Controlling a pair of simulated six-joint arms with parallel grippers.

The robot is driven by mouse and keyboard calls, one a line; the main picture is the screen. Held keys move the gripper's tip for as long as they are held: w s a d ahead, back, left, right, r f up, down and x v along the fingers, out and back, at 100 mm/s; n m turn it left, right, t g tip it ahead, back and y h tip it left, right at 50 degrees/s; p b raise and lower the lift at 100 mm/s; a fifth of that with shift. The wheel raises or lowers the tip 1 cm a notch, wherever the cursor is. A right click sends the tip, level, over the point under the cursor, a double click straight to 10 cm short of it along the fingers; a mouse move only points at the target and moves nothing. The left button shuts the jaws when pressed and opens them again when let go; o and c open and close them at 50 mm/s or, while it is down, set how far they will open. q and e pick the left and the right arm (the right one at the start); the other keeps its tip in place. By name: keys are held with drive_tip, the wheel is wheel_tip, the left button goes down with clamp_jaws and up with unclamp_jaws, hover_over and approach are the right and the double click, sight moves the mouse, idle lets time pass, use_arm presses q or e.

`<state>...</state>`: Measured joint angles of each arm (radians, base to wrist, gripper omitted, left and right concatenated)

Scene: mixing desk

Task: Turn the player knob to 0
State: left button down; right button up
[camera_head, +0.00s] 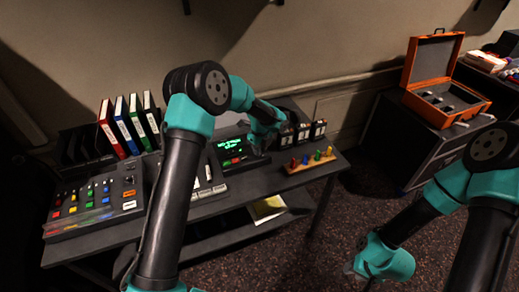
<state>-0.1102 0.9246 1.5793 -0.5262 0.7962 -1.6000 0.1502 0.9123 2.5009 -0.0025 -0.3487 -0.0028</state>
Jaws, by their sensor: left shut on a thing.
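The player (234,161) is a dark box with a lit green-text display and red and green buttons, standing on the desk. My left gripper (258,153) reaches over from above and is shut at the right side of the player's front. The player knob is hidden behind the gripper, and its setting cannot be read. My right gripper (352,268) hangs low over the carpet, away from the desk, and is too small and dark to tell open from shut.
A mixer (68,228) with coloured knobs is at the desk's left, with upright binders (120,128) behind. A wooden rack (310,163) of coloured pegs stands right of the player. An orange case (428,62) lies open on a black crate (395,145). My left arm hides the desk's middle.

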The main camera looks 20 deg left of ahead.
use_arm(q)
drive_tip(key=n, duration=0.8)
drive_tip(key=shift+n, duration=0.4)
drive_tip(key=n, duration=0.3)
drive_tip(key=shift+n, duration=0.3)
drive_tip(key=n, duration=0.4)
drive_tip(key=shift+a+n+h, duration=0.1)
drive_tip(key=shift+n+h, duration=0.2)
drive_tip(key=n, duration=0.4)
drive_tip(key=shift+n, duration=0.3)
drive_tip(key=n, duration=0.3)
drive_tip(key=shift+n+t, duration=0.3)
drive_tip(key=n, duration=0.4)
drive_tip(key=shift+s, duration=0.1)
drive_tip(key=shift+f+n, duration=0.1)
drive_tip(key=shift+n, duration=2.3)
